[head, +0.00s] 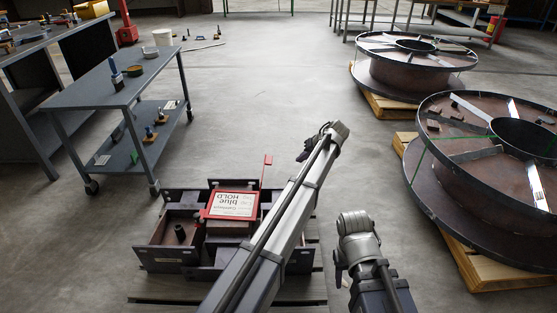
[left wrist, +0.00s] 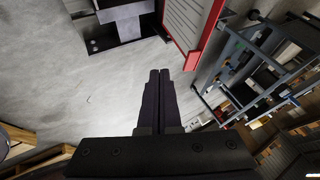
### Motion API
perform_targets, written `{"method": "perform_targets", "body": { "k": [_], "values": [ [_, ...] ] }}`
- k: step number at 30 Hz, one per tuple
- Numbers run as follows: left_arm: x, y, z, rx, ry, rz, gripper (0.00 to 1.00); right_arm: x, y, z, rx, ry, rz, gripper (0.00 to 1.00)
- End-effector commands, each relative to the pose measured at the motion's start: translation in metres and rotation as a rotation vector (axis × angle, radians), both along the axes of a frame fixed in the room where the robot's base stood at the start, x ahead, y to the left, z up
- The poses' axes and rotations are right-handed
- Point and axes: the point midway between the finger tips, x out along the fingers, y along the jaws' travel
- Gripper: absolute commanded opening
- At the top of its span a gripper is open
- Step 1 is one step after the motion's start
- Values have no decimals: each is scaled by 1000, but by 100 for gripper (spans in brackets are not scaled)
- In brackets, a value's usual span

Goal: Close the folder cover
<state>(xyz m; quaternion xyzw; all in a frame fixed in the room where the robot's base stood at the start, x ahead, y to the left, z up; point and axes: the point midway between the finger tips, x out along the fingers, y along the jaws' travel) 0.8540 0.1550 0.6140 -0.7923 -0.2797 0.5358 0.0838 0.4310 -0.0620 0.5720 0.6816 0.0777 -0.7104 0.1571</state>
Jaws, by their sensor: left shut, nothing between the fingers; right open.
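A red-edged folder (head: 232,204) with a white printed sheet lies on top of a dark steel compartmented frame in the head view. In the left wrist view its red edge (left wrist: 203,38) and a pale lined panel show at the top. I cannot tell how far its cover is open. My left gripper (head: 303,152) is past the folder, to its upper right in the head view, and apart from it. In the left wrist view its fingers (left wrist: 160,78) are shut with nothing between them. My right gripper (head: 339,278) is open, low and right of the folder, and partly seen.
A grey wheeled cart (head: 115,85) stands at the left. Large steel reels (head: 450,185) on pallets stand at the right. The floor beyond is mostly clear.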

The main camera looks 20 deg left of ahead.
Motion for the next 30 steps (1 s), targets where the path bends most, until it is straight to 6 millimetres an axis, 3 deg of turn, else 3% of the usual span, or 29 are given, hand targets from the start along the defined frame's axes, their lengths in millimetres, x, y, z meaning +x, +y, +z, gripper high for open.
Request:
{"method": "perform_targets", "body": {
  "k": [1, 3, 11, 27, 30],
  "values": [
    [19, 4, 2, 11, -17, 15, 0, 0, 0, 0, 0, 0, 0, 50],
    [29, 9, 5, 22, -35, 28, 0, 0, 0, 0, 0, 0, 0, 50],
    [33, 14, 1, 28, -47, 36, 0, 0, 0, -5, 0, 0, 0, 50],
    [58, 62, -71, 26, -45, 36, 0, 0, 1, -77, 3, -2, 11, 50],
    [60, 73, -76, 26, -45, 36, 0, 1, 1, -82, 4, -1, 13, 50]
  ]
}}
